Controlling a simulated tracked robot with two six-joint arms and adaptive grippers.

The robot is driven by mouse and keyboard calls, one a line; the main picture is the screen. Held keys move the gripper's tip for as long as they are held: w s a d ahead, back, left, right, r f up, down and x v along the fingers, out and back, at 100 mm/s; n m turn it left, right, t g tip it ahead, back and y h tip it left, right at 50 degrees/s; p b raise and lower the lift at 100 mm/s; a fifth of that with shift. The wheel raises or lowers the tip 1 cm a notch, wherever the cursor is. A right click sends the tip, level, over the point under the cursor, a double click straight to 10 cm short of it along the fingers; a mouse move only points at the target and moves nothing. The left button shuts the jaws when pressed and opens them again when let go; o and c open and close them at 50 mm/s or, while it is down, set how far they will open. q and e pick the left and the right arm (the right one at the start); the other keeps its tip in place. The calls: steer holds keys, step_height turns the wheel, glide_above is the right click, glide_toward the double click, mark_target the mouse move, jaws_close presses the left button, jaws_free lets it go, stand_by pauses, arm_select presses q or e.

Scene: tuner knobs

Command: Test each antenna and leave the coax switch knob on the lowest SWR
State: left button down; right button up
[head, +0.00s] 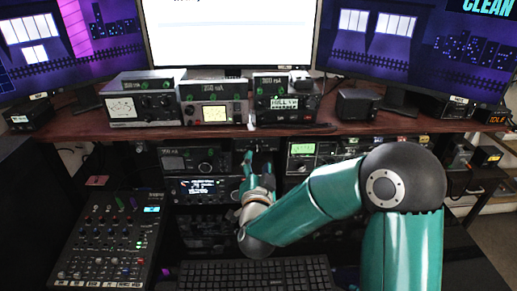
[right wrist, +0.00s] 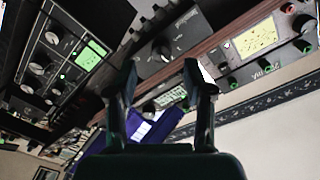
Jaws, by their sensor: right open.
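My right gripper (head: 256,168) reaches in under the middle of the wooden shelf and is open. In the right wrist view its two fingers (right wrist: 161,72) stand apart with nothing between them. Beyond the fingertips is a black box (right wrist: 180,32) with a single dark knob (right wrist: 163,50), apparently the coax switch; its setting is too small to read. In the head view this box (head: 256,145) is mostly hidden behind the gripper. A unit with a lit yellowish needle meter (head: 215,114) sits on the shelf, perhaps the SWR meter; its reading is not legible. My left gripper is not in view.
Other radios (head: 140,108) stand on the shelf (head: 350,128), with lit radios below it on both sides of the gripper, including one with a green display (head: 302,149). A mixer (head: 110,238) and a keyboard (head: 255,273) lie in front. Monitors stand behind.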

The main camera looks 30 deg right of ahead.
mark_target(257, 152)
steer(key=shift+p+x, duration=0.4)
steer(key=shift+x, duration=1.7)
